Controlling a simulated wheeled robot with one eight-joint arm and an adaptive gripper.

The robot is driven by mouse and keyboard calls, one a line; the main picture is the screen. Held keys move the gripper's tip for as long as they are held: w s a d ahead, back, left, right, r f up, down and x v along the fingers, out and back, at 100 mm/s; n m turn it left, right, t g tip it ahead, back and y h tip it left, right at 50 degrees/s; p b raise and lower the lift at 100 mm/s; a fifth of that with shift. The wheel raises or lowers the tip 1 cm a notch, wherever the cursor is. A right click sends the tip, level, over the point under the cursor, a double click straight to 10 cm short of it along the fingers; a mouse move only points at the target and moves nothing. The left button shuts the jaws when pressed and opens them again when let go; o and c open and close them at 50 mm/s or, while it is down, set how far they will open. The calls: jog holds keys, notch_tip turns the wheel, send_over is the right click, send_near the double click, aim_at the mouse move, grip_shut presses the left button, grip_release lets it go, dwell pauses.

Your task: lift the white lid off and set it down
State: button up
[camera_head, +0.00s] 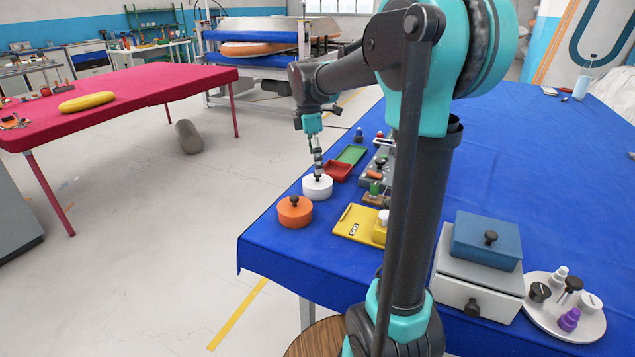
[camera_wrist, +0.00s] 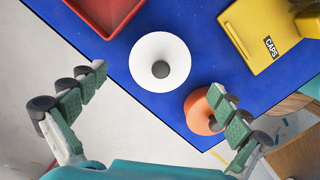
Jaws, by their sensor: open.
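The white lid (camera_head: 318,185) is a round disc with a dark knob on top, near the left edge of the blue table. It sits on something round and white, or is part of it; I cannot tell where they part. In the wrist view the white lid (camera_wrist: 160,62) lies ahead of the fingers, with its grey knob in the middle. My gripper (camera_wrist: 158,85) is open and empty, its two fingers spread wide on either side of the lid. In the head view my gripper (camera_head: 317,160) hangs just above the lid, pointing down.
An orange round container (camera_head: 294,212) with a dark knob stands close to the white lid. A red tray (camera_head: 337,171) lies behind it, and a yellow tray (camera_head: 355,222) labelled CAPS to its right. Bare blue tabletop (camera_head: 290,252) lies in front of the orange container.

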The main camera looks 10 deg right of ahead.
aim_at(317, 178)
jog(key=shift+s+d+f, duration=0.1)
jog(key=shift+f, duration=2.2)
jog(key=shift+s, duration=0.1)
jog(key=c, duration=1.4)
jog(key=shift+c, duration=0.2)
